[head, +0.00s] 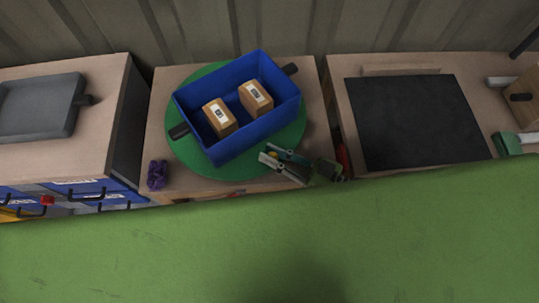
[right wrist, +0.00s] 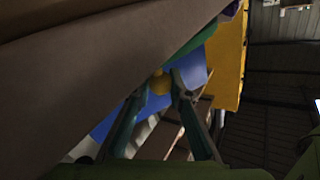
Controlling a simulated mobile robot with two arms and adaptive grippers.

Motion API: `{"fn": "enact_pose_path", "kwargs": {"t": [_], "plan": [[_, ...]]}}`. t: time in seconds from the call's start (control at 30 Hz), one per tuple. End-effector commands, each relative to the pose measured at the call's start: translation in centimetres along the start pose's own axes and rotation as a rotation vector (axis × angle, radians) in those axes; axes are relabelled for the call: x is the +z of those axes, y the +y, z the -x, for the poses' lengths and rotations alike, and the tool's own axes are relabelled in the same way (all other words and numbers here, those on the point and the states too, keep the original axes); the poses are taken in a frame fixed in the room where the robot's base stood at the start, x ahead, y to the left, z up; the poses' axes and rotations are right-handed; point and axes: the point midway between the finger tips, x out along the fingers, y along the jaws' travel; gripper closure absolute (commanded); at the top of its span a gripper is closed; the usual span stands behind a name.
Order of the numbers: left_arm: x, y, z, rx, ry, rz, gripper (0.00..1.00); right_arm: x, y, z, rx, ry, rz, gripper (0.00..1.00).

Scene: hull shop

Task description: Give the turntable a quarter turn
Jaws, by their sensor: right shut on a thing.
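The turntable (head: 185,143) is a round green disc on a wooden bench top. A blue bin (head: 240,146) with dark handles stands on it at an angle, holding two brown boxes (head: 219,118) (head: 256,97) with white labels. My right gripper (head: 268,158) is at the disc's front right edge. In the right wrist view my right gripper's fingers (right wrist: 158,88) are shut on a small yellow knob (right wrist: 159,82), which the fingers mostly hide in the head view. My left gripper is not in view.
A purple item (head: 157,175) lies at the bench's front left. A grey tray (head: 38,107) is on the left bench. A black mat (head: 418,120) covers much of the right bench. Gaps separate the benches. A corrugated wall (head: 300,25) stands behind.

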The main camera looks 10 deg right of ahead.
Motion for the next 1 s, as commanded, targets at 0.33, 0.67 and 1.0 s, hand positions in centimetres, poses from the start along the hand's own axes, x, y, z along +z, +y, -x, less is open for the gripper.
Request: {"fn": "enact_pose_path", "kwargs": {"t": [0.33, 0.67, 1.0], "plan": [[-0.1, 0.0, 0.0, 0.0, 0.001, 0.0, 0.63, 0.1, 0.1, 0.1, -0.002, -0.006, 0.002, 1.0], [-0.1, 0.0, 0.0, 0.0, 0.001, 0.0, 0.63, 0.1, 0.1, 0.1, -0.003, -0.004, 0.001, 0.65], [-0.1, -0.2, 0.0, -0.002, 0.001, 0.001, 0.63, 0.2, 0.1, 1.6, -0.002, -0.007, -0.001, 0.65]]}}
